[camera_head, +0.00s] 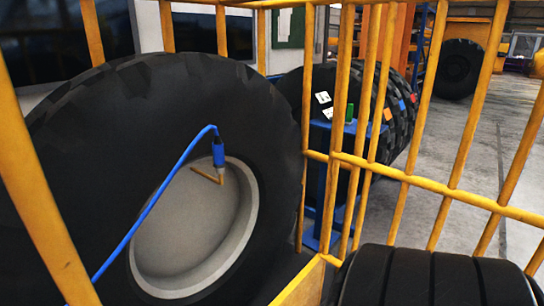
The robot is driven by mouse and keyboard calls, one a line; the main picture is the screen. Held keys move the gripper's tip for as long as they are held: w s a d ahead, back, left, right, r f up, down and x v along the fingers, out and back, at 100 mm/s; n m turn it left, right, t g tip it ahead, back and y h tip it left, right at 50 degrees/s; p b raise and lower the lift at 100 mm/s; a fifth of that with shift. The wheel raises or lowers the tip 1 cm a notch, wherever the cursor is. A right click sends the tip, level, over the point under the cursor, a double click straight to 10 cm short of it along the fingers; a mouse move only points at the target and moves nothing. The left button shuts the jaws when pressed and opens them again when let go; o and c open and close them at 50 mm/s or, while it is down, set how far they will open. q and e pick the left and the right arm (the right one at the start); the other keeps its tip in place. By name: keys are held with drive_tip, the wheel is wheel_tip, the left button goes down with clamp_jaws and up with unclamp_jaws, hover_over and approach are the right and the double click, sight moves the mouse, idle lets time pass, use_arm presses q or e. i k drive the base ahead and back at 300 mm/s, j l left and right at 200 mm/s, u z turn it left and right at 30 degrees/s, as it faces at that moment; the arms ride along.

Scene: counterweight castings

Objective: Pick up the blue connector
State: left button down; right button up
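The blue connector (218,152) shows left of centre, in front of the pale hub of a large black tyre. It points downward, with a grey metallic tip at its lower end. A blue cable (150,207) arches over from its top and runs down to the lower left. A small yellow-brown angled piece (207,177) is just below the tip; I cannot tell whether they touch. Neither of my grippers is in view.
Yellow cage bars (345,110) cross the view. The large tyre (85,150) fills the left. A ribbed black rounded object (435,277) is at the lower right. Behind the bars are another tyre (400,100), a blue stand (325,185) and open grey floor (500,130).

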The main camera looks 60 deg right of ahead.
sight(218, 145)
drive_tip(key=z, duration=1.6)
drive_tip(key=i+l+u, duration=0.35)
drive_tip(key=i+l, duration=0.3)
drive_tip(key=l, duration=0.1)
